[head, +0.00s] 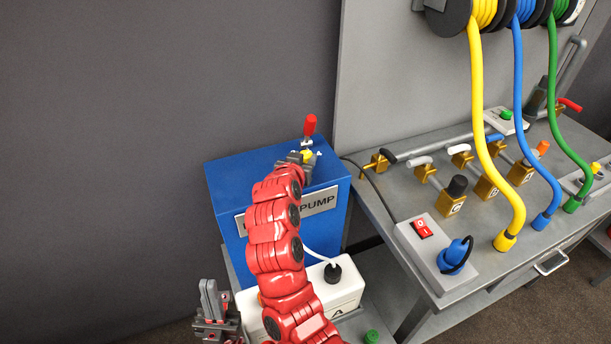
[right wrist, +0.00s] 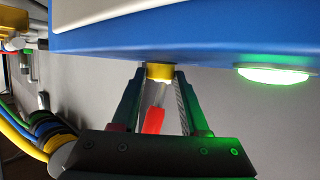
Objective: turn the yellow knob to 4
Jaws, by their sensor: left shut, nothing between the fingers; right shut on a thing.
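The yellow knob (head: 307,155) is on top of the blue pump box (head: 226,190), mostly covered by my right gripper (head: 303,160) in the head view. In the right wrist view the yellow knob (right wrist: 159,71) sits between the two fingertips of my right gripper (right wrist: 158,76), which is shut on it. No dial numbers or pointer can be read, so the knob's setting cannot be told. My left gripper (head: 212,305) is low at the bottom left, apart from the pump, shut and empty.
A red-handled lever (head: 310,125) stands upright close behind the knob. A white container (head: 345,291) with a black cap stands in front of the pump. The grey workbench (head: 390,205) at right carries valves, a red-switch box (head: 425,228) and yellow, blue and green hoses.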

